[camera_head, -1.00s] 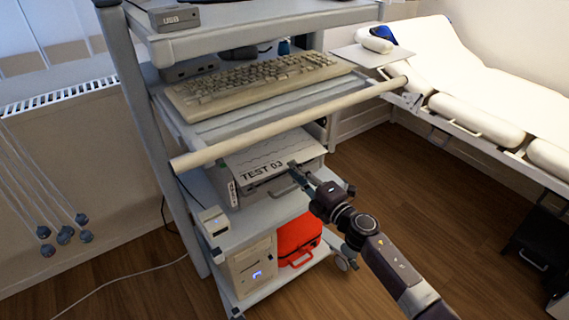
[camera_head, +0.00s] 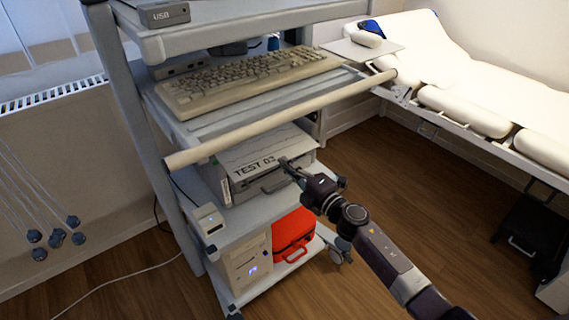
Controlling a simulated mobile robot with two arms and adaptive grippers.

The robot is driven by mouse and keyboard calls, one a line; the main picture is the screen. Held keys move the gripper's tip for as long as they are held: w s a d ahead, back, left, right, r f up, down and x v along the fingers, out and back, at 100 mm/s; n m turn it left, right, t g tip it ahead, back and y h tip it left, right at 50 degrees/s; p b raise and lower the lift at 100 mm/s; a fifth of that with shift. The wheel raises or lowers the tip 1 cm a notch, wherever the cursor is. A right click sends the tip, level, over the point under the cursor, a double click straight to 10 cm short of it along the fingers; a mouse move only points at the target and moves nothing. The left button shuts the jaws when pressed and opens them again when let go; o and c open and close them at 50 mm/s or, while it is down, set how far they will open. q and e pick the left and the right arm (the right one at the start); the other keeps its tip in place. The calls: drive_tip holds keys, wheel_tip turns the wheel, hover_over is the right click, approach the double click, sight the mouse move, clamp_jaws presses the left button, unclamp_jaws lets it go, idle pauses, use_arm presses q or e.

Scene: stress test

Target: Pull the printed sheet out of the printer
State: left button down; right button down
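The printed sheet (camera_head: 249,159), marked "TEST 03", lies on top of the printer (camera_head: 250,184) with its lettered edge toward me. The printer stands on a middle shelf of the cart, below the keyboard shelf. My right gripper (camera_head: 285,163) is at the front edge of the sheet, near its right corner, beside the lettering. It is small and dark here, and I cannot tell whether its fingers are closed on the paper. My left gripper is not in view.
The keyboard shelf's front rail (camera_head: 285,121) passes above the printer. A beige keyboard (camera_head: 245,82) rests on that shelf. A red case (camera_head: 292,236) and a computer (camera_head: 246,266) stand below. A white couch (camera_head: 470,75) is at the right. Wooden floor in front is free.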

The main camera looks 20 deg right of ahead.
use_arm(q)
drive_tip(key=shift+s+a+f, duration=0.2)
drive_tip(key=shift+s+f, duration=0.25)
